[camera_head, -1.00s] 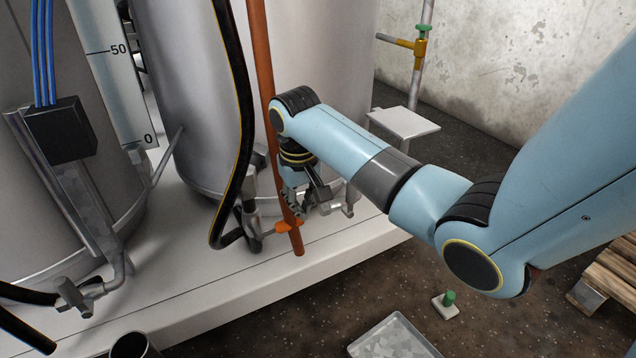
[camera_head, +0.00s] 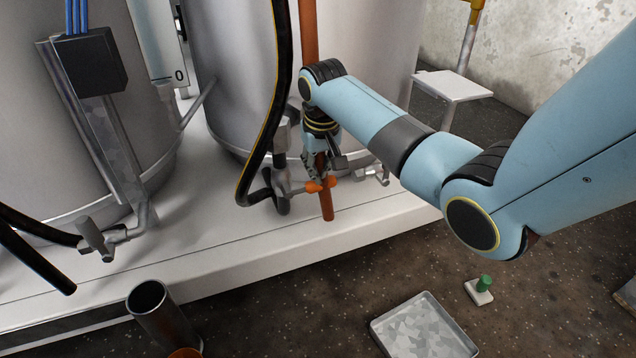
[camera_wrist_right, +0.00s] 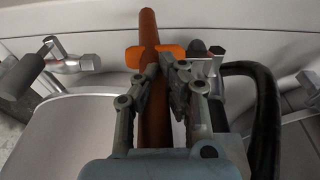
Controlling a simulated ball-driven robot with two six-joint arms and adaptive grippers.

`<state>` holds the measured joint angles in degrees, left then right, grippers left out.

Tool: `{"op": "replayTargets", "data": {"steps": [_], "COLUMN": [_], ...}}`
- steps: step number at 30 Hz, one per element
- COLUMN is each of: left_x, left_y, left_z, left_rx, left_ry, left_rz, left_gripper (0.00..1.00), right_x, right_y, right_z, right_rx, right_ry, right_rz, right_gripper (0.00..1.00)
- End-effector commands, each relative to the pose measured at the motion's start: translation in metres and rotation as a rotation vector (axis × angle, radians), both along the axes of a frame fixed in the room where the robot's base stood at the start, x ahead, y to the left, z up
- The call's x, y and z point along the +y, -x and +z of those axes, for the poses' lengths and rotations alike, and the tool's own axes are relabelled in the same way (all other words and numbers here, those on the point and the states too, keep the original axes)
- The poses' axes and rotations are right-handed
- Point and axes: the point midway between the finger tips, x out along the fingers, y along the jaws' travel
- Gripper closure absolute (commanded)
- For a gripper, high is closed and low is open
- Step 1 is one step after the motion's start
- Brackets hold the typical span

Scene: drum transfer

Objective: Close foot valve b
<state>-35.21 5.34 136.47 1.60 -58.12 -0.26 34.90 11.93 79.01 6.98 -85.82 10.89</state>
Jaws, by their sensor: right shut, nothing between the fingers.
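My right gripper (camera_head: 322,172) is shut and empty, pointing down at the foot of the middle tank (camera_head: 230,60). Its fingertips are close to an orange crosspiece (camera_head: 318,186) on an orange upright pipe (camera_head: 327,208). In the right wrist view the gripper (camera_wrist_right: 165,72) overlaps the pipe (camera_wrist_right: 149,28), just short of the crosspiece (camera_wrist_right: 170,51); contact is unclear. A grey valve fitting (camera_head: 283,187) with a black hose sits left of the pipe. Another grey foot valve (camera_head: 95,236) is at the left tank. I see no label marking valve b. My left gripper is out of view.
Black hose (camera_head: 270,130) hangs just left of my gripper. A white platform (camera_head: 260,240) carries the tanks. On the floor are a metal tray (camera_head: 425,325), a green-knobbed piece (camera_head: 483,288) and an open metal cylinder (camera_head: 160,312). Floor between platform and tray is clear.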

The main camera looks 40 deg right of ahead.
Motion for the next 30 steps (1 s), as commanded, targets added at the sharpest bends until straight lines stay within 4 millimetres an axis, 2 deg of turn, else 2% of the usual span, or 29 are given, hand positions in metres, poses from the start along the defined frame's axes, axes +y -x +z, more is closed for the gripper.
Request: {"op": "replayTargets", "data": {"steps": [1, 6, 20, 30], "left_x": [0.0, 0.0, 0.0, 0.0], "left_y": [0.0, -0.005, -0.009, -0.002], "left_z": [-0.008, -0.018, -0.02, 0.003], "left_rx": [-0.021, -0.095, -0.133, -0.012], "left_ry": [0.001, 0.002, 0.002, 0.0], "left_rz": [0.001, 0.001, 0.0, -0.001], "left_gripper": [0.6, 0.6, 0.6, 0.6], "right_x": [-0.001, -0.001, -0.001, -0.004], "right_y": [0.0, -0.002, -0.003, -0.004], "right_z": [-0.006, -0.012, -0.012, -0.022], "right_rx": [0.001, 0.0, -0.002, -0.017], "right_ry": [0.001, 0.001, 0.0, -0.061], "right_rz": [0.0, 0.0, 0.0, 0.0], "right_gripper": [1.0, 1.0, 1.0, 1.0]}}
